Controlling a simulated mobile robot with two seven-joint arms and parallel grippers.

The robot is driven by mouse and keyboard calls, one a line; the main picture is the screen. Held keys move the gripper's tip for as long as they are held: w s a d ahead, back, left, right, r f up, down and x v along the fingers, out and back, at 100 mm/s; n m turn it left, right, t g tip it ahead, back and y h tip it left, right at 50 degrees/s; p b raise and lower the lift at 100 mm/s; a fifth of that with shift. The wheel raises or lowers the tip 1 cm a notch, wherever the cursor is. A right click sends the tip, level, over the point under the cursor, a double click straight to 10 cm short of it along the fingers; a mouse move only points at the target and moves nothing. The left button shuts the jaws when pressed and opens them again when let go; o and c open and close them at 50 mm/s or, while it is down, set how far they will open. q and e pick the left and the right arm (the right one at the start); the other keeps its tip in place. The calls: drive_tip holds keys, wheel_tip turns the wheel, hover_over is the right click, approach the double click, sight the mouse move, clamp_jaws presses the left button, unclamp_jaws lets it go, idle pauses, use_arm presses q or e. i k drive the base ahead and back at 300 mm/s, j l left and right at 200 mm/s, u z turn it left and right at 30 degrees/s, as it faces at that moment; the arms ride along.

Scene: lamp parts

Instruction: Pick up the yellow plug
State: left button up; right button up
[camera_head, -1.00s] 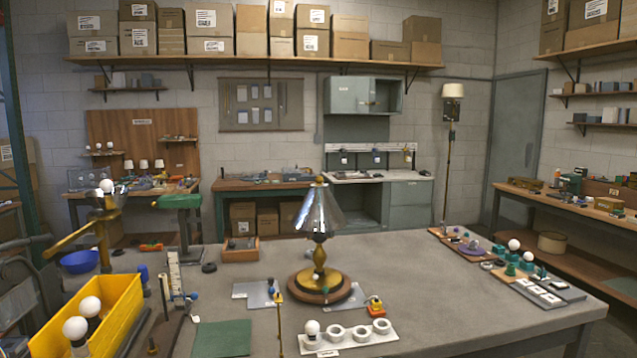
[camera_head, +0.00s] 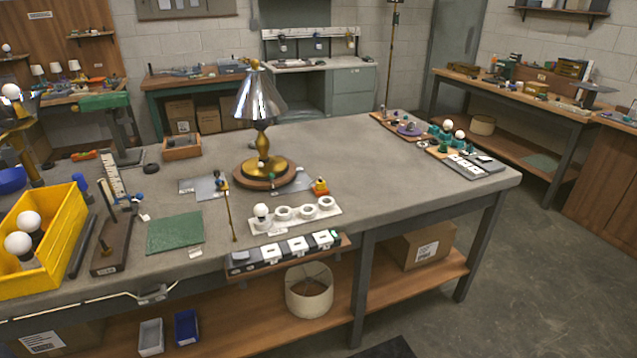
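A small yellow piece (camera_head: 320,186) with an orange-red base sits on the grey workbench (camera_head: 390,180), right of the lamp base; it looks like the yellow plug, but it is too small to be sure. A brass lamp with a shiny metal shade (camera_head: 260,98) stands on a round wooden base (camera_head: 262,178) to its left. Neither of my grippers is in view.
A white holder (camera_head: 296,213) with a bulb and rings lies in front of the yellow piece. A yellow bin (camera_head: 48,245) of bulbs is at the left. The bench's right middle is clear.

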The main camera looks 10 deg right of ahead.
sight(320, 184)
drive_tip(key=i+l+u, duration=0.15)
drive_tip(key=l, duration=0.85)
drive_tip(key=i+l+u, duration=0.1)
drive_tip(key=l, duration=0.9)
drive_tip(key=i+l+u, duration=0.15)
drive_tip(key=l, duration=0.85)
drive_tip(key=i+l+u, duration=0.1)
drive_tip(key=l, duration=0.9)
